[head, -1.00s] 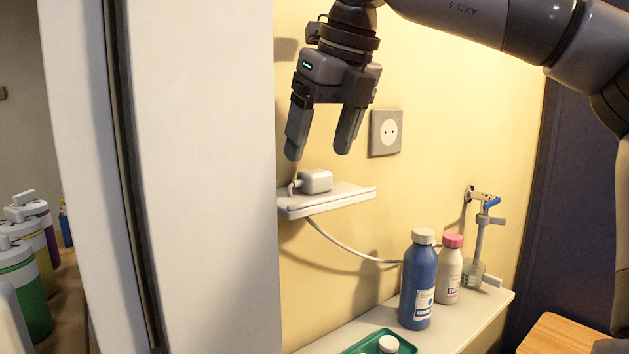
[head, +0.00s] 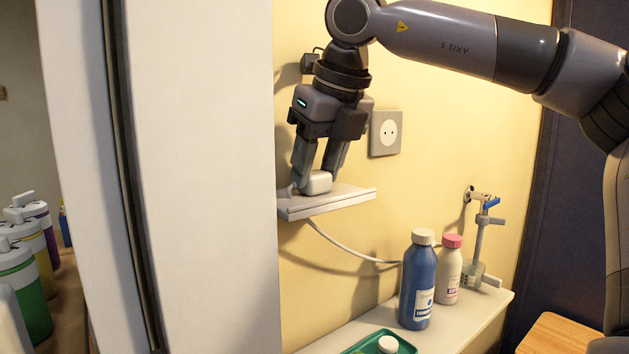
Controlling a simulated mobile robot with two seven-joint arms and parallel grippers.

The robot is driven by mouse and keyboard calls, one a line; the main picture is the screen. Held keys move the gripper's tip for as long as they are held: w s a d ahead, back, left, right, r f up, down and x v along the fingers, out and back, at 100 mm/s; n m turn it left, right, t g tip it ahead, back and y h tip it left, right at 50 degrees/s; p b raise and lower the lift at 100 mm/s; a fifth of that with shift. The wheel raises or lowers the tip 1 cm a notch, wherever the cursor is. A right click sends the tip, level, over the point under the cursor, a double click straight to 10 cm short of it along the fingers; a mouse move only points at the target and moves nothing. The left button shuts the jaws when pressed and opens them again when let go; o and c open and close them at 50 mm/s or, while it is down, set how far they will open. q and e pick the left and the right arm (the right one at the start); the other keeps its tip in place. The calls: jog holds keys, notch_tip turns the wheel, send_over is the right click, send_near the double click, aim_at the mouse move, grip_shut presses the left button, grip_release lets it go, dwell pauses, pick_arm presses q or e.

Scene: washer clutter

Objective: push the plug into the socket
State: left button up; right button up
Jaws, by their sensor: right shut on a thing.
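The white plug (head: 317,184) lies on a small white wall shelf (head: 346,200). My right gripper (head: 314,180) points down at the shelf and is shut on the plug, one finger on each side. The plug still appears to rest on or just over the shelf. Its white cable (head: 340,243) hangs below the shelf and runs right behind the bottles. The socket (head: 386,132) is a grey square plate with a round white face and two holes. It is on the yellow wall, up and right of the plug, and is empty. My left gripper is not in view.
A tall white panel (head: 205,180) stands close on the left of the shelf. Below, a blue bottle (head: 418,285), a pink-capped bottle (head: 449,270) and a green tray (head: 372,343) stand on a ledge. A tap and valve (head: 482,225) are on the wall at right.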

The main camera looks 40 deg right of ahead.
aim_at(322, 174)
jog(key=shift+s+r+b, duration=0.2)
jog(key=shift+r+b, duration=0.1)
jog(key=shift+r, duration=0.1)
jog(key=r, duration=0.6)
jog(key=shift+s+a+r, duration=0.1)
jog(key=shift+s, duration=0.3)
jog(key=s+a+b, duration=0.2)
jog(key=s+b, duration=0.2)
jog(key=s, duration=1.4)
jog(key=shift+s+b, duration=0.3)
jog(key=shift+s, duration=0.1)
